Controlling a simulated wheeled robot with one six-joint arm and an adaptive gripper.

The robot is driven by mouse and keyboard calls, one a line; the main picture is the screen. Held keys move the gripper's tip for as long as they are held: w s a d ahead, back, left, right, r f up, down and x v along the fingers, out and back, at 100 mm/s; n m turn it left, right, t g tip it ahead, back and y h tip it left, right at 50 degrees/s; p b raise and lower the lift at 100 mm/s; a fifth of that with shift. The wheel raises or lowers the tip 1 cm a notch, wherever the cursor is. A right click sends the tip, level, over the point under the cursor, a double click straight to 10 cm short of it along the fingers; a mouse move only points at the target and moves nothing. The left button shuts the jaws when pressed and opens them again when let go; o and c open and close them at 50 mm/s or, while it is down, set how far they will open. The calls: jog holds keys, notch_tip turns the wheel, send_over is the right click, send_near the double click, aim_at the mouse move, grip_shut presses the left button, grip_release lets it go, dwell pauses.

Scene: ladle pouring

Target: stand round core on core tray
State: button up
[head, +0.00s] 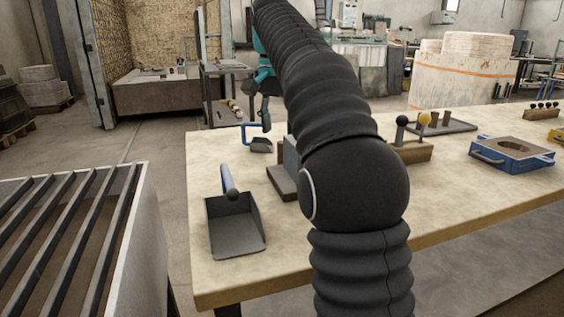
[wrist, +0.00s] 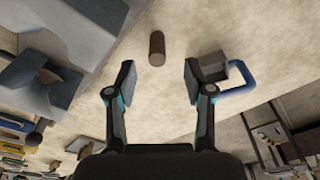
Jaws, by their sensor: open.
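A brown round core (wrist: 157,48) shows in the wrist view, on the pale tabletop just beyond and between my fingertips, not touching them. My gripper (wrist: 158,82) is open and empty; its two dark pads stand wide apart. In the head view my gripper (head: 257,112) is small, above the table's far left corner. I cannot make out this core there. A dark, flat tray (head: 462,127), which looks like the core tray, lies at the table's far right side. Brown pieces stand at its left end, partly behind a wooden block.
A grey block-shaped fixture (head: 283,180) stands mid-table, partly behind my arm. A blue-handled tool (head: 261,144) lies near my gripper. A dustpan-like scoop (head: 235,225) lies in front. A wooden ball-knob rack (head: 410,152) and blue-framed box (head: 512,153) stand right.

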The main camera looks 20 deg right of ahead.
aim_at(281, 142)
jog(key=shift+w+d+f+b, duration=0.15)
jog(key=shift+f+b, duration=0.3)
jog(key=shift+f, duration=0.7)
jog(key=shift+d+f+b, duration=0.15)
jog(key=shift+f+b, duration=0.25)
jog(key=shift+f, duration=0.75)
jog(key=shift+w+d+f+b, duration=0.15)
jog(key=shift+f+b, duration=0.3)
jog(key=shift+f, duration=0.7)
jog(key=shift+s, duration=0.1)
grip_shut()
